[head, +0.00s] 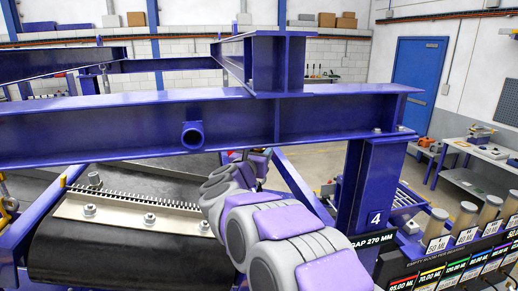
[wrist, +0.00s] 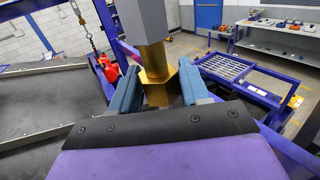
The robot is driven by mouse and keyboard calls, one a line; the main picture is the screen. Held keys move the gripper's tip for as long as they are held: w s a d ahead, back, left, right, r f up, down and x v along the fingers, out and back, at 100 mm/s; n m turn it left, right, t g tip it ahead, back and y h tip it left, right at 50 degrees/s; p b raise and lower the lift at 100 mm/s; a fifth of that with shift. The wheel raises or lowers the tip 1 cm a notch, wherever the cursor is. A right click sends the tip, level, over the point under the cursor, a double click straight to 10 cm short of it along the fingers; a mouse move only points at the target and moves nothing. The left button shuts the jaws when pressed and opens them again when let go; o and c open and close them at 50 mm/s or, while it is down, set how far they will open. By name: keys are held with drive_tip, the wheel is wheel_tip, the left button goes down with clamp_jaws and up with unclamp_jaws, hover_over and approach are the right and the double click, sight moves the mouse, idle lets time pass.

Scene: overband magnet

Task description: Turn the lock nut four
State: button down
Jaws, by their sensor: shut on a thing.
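The lock nut (wrist: 154,88) shows in the wrist view as a gold-coloured hexagonal nut with a narrower collar above it, on a thick grey upright rod (wrist: 142,20). My gripper (wrist: 157,85) has its two blue jaws shut on the lock nut, one on each side. Parts of the nut's sides are hidden by the jaws. In the head view my grey and purple arm reaches up under the blue beam, and the gripper and nut cannot be made out there. A blue post (head: 372,185) marked with a white 4 stands right of the arm.
A long blue beam (head: 110,125) crosses in front of my arm in the head view. A black belt (head: 130,255) with a toothed metal strip (head: 130,212) lies at left. Several labelled cylinders (head: 436,228) stand on a rack at right. A blue grated frame (wrist: 225,67) is right of the nut.

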drive_tip(key=m+h, duration=0.1)
drive_tip(key=g+h+p, duration=0.1)
drive_tip(key=shift+a+f+m+h, duration=0.15)
drive_tip(key=shift+f+m+h, duration=0.15)
drive_tip(key=shift+m, duration=0.1)
drive_tip(key=shift+r+h, duration=0.1)
drive_tip(key=shift+h, duration=0.2)
drive_tip(key=shift+m+g+h+p, duration=0.35)
drive_tip(key=shift+m+g+h, duration=0.25)
drive_tip(key=shift+m+h, duration=0.1)
drive_tip(key=c, duration=0.9)
unclamp_jaws()
drive_tip(key=shift+c, duration=0.2)
drive_tip(key=o, duration=0.3)
drive_tip(key=shift+a, duration=0.1)
drive_tip(key=shift+r, duration=0.1)
